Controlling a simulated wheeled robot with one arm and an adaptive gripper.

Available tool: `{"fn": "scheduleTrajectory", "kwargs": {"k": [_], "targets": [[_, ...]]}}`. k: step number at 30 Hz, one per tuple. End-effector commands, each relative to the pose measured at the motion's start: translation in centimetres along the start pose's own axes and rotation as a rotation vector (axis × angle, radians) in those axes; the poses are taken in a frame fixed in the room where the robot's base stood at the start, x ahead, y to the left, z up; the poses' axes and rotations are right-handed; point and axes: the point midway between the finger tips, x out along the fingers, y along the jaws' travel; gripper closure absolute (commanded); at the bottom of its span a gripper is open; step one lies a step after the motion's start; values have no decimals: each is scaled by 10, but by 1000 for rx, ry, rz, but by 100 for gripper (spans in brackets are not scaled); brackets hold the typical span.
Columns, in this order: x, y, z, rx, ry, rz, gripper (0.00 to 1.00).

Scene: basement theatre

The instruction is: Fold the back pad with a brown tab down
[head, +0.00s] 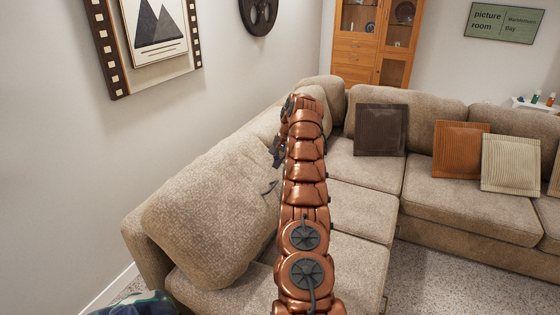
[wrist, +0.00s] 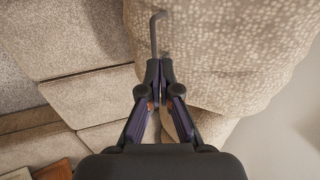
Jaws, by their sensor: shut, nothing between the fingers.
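The beige back pad (head: 210,215) stands leaning at the left end of the sofa in the head view. Its speckled surface also fills the upper right of the wrist view (wrist: 235,45). A thin bent grey-brown tab (wrist: 154,32) shows at the pad's edge, just ahead of my fingertips. It also shows as a small dark hook (head: 270,187) in the head view. My gripper (wrist: 160,72) is shut and empty, close to the tab. I cannot tell whether they touch. In the head view my gripper (head: 277,156) is partly hidden behind my copper arm.
The sofa seat (head: 355,265) lies right of the pad. More back pads line the corner. A dark brown cushion (head: 381,130), an orange cushion (head: 459,150) and a cream cushion (head: 510,165) sit on the right section. A white wall (head: 60,170) stands on the left.

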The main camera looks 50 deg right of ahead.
Motion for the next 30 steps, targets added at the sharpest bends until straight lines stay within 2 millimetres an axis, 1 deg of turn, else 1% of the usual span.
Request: {"fn": "scheduleTrajectory", "kwargs": {"k": [1, 3, 9, 12, 17, 30], "targets": [[15, 2, 1, 0, -2, 1, 100], [27, 1, 1, -1, -2, 1, 100], [62, 1, 1, 0, -4, 2, 100], [73, 0, 1, 0, -3, 1, 100], [81, 0, 1, 0, -2, 0, 100], [83, 0, 1, 0, -2, -2, 100]]}}
